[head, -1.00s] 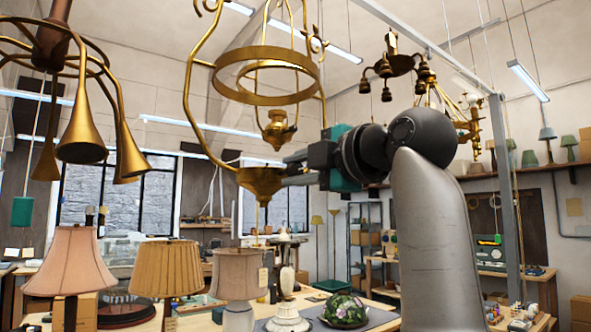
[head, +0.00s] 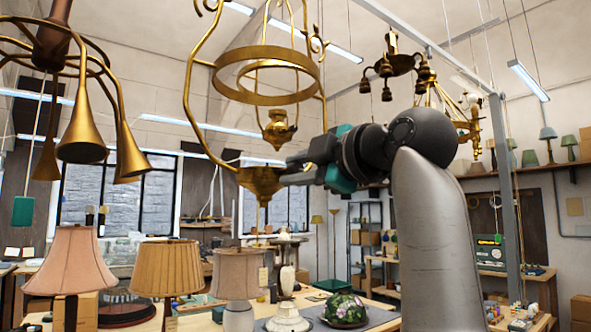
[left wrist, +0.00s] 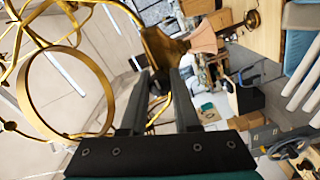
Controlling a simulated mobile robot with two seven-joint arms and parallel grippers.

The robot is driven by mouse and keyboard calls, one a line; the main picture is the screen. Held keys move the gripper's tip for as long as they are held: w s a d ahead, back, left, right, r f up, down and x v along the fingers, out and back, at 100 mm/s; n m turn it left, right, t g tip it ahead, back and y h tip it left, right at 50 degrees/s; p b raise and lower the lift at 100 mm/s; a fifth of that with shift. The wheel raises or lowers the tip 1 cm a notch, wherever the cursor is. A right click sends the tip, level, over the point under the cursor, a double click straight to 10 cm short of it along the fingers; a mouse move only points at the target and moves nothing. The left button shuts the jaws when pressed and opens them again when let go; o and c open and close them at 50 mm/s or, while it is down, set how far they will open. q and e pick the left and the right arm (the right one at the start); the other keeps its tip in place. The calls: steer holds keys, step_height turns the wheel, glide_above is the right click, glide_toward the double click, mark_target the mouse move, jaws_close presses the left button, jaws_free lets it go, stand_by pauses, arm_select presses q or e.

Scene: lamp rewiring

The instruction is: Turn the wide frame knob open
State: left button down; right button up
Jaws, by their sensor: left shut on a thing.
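The wide brass frame (head: 187,95) hangs in the upper middle of the head view, with curved arms, a broad ring (head: 265,97) and a small brass burner-like piece (head: 279,130). Its lower end is a brass cup (head: 258,180). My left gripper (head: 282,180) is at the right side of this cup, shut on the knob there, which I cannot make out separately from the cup. In the left wrist view, the fingers (left wrist: 160,78) stand apart at the narrowing brass cup (left wrist: 161,45), with the ring (left wrist: 108,95) to the left. My right gripper is not in view.
A brass horn chandelier (head: 82,135) hangs at the left. Several shaded lamps (head: 165,268) stand below. A grey upright post (head: 506,190) and another chandelier (head: 392,65) are at the right.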

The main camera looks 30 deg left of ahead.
arm_select(q)
steer(key=c, duration=0.6)
jaws_free()
steer(key=shift+c, duration=0.2)
steer(key=b+v, duration=0.2)
steer(key=v, duration=1.3)
steer(key=shift+b, duration=0.4)
